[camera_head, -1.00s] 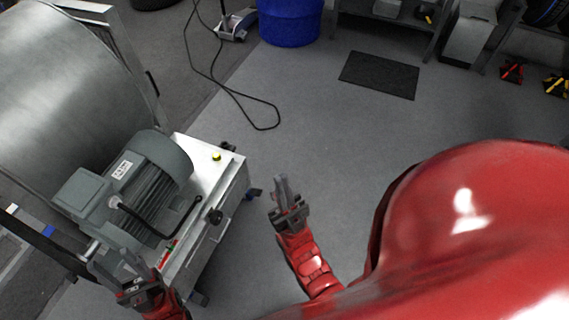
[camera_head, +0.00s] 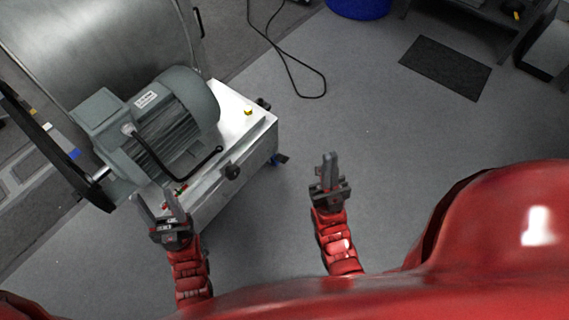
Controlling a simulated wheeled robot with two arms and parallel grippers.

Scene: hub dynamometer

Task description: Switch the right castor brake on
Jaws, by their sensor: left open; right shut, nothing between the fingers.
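The dynamometer cart (camera_head: 245,108) has a white top and carries a grey electric motor (camera_head: 165,120). The other castors are hidden. My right gripper (camera_head: 329,168) is shut and empty above the floor, to the right of that castor and apart from it. My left gripper (camera_head: 160,206) is open and empty, at the near left end of the cart, in front of the motor.
A large metal drum (camera_head: 100,40) stands behind the motor. A black cable (camera_head: 298,85) lies on the floor beyond the cart. A dark mat (camera_head: 445,68) and a blue barrel (camera_head: 358,8) are farther back. The grey floor right of the cart is clear.

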